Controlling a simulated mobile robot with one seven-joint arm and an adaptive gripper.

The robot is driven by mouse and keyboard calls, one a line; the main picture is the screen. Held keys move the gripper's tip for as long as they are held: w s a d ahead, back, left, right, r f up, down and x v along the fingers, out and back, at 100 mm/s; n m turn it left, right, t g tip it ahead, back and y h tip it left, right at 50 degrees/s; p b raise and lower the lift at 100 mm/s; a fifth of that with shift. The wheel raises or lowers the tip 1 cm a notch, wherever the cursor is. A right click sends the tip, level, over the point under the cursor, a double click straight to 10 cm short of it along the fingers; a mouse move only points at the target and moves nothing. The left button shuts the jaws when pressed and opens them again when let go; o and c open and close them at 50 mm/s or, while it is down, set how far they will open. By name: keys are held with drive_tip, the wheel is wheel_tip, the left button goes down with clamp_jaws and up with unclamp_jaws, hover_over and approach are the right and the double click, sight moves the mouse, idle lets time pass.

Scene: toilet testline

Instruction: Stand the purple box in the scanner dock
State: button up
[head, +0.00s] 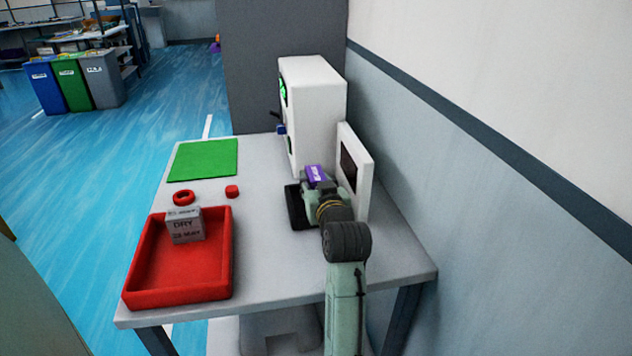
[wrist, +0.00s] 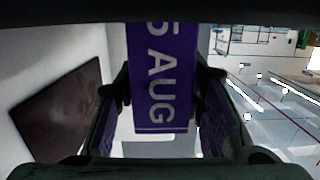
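The purple box (head: 316,173) sits at the end of my gripper (head: 317,182), in front of the white machine. In the wrist view the purple box (wrist: 166,80) shows white "AUG" lettering and lies between the two fingers (wrist: 163,90), which press on its sides. The dark screen (wrist: 60,105) also shows in the wrist view.
A tall white machine (head: 318,105) stands behind. A red tray (head: 140,275) holds a grey box (head: 184,226) marked "DRY". A green mat (head: 203,160), a red ring (head: 183,198) and a small red piece (head: 232,191) lie on the table (head: 262,250). The wall is close on the right.

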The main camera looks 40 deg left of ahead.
drive_tip(key=shift+o, duration=1.4)
drive_tip(key=shift+r, duration=0.15)
